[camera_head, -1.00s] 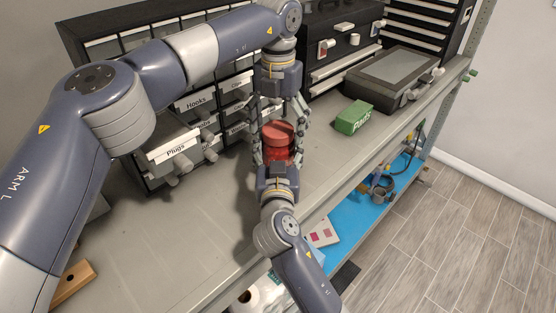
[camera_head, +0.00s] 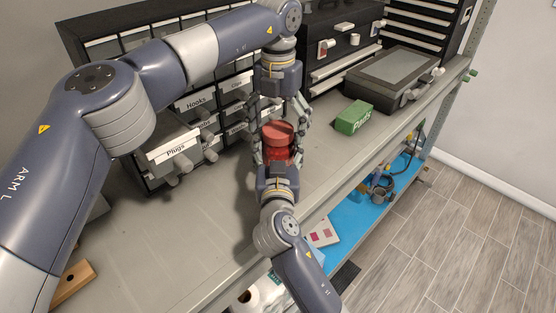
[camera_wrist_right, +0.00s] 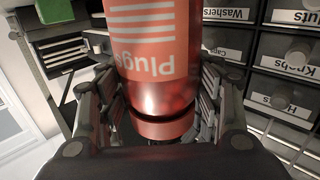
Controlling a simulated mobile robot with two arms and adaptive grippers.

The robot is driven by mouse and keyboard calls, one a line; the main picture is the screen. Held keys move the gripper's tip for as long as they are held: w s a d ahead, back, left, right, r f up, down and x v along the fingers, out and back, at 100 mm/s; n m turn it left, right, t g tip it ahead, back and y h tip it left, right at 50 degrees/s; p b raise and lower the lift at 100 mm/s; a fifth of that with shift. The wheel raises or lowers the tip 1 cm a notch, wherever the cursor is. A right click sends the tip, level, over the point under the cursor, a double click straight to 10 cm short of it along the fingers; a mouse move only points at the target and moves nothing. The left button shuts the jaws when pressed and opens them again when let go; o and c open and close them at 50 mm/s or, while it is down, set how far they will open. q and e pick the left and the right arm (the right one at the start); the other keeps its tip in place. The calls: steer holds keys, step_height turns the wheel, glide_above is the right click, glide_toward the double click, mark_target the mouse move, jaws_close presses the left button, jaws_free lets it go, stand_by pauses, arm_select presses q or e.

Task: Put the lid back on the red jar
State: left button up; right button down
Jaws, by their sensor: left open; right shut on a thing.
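The red jar (camera_head: 277,154) is upright above the workbench in the head view. The red lid (camera_head: 278,130) is at its top; I cannot tell whether it is fully seated. My right gripper (camera_head: 276,158), coming from the near side, is shut on the jar.
Labelled drawers (camera_head: 195,103) stand behind, with the Plugs drawer (camera_head: 172,152) pulled out. A green Parts box (camera_head: 354,117) and a dark case (camera_head: 391,75) are at the right. A wooden block (camera_head: 75,281) lies at the left. The bench front is clear.

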arm_select(q)
step_height(320, 180, up, 12)
stand_by(0.6)
arm_select(e)
steer(key=shift+c, duration=1.9)
jaws_free()
steer(key=shift+s, duration=0.1)
steer(key=s, duration=1.1)
steer(key=shift+s, duration=0.4)
arm_select(q)
steer(key=shift+f, duration=0.1)
